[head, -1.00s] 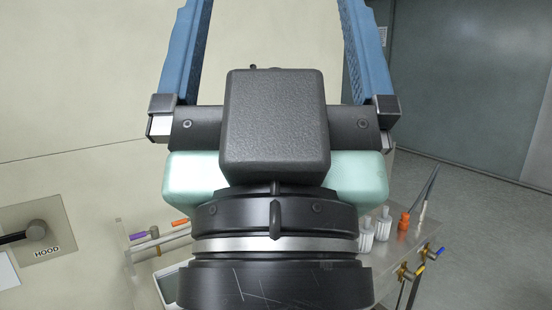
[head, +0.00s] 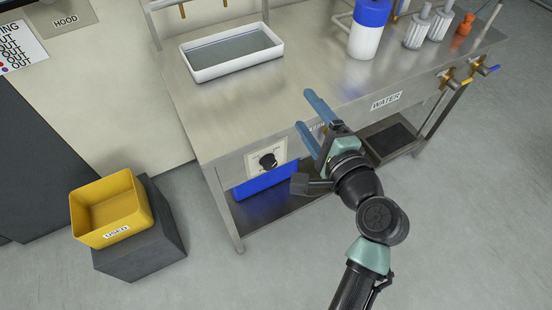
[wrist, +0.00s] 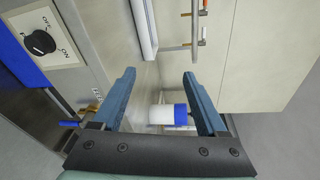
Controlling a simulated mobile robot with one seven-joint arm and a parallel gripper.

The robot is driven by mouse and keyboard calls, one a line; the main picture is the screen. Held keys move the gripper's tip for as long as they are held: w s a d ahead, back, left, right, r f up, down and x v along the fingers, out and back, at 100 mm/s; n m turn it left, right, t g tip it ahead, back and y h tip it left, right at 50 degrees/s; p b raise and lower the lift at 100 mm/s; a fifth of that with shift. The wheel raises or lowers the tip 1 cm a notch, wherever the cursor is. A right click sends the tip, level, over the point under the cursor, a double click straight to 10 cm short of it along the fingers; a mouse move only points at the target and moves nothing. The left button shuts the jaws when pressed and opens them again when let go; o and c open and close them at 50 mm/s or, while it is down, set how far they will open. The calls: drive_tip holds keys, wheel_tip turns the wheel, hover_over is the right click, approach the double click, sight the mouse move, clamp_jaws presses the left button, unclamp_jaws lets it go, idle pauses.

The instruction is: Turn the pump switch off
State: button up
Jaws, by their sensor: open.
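The pump switch is a black round knob (head: 267,160) on a pale plate on the front panel of the steel bench. It also shows in the wrist view as a black knob (wrist: 40,42) at the upper left, with OFF and ON printed beside it. I cannot tell for sure which mark its pointer faces. My gripper (head: 304,110) is open and empty, in front of the bench and to the right of the knob. In the wrist view its two blue fingers (wrist: 159,73) stand apart with no part of the knob between them.
A white tray (head: 192,70) and a blue-capped bottle (head: 366,42) stand on the bench. A blue bin (head: 262,186) sits under the knob. A yellow USED bin (head: 85,224) on a dark block is at left. Taps (head: 448,80) stick out at right.

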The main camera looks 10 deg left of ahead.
drive_tip(key=s+f+m+g+y+b, duration=0.1)
drive_tip(key=s+f+m+b, duration=0.15)
drive_tip(key=f, duration=0.55)
drive_tip(key=s+f+m+y+b, duration=0.15)
drive_tip(key=f+m, duration=0.25)
drive_tip(key=f, duration=0.4)
drive_tip(key=m+t+b, duration=0.1)
drive_tip(key=m+b, duration=0.1)
drive_tip(key=m, duration=0.4)
approach(272, 168)
drive_tip(key=b+x, duration=0.2)
drive_tip(key=x, duration=0.6)
drive_tip(key=shift+w+a+b, duration=0.25)
drive_tip(key=shift+w+b, duration=0.05)
drive_tip(key=shift+b, duration=0.1)
clamp_jaws()
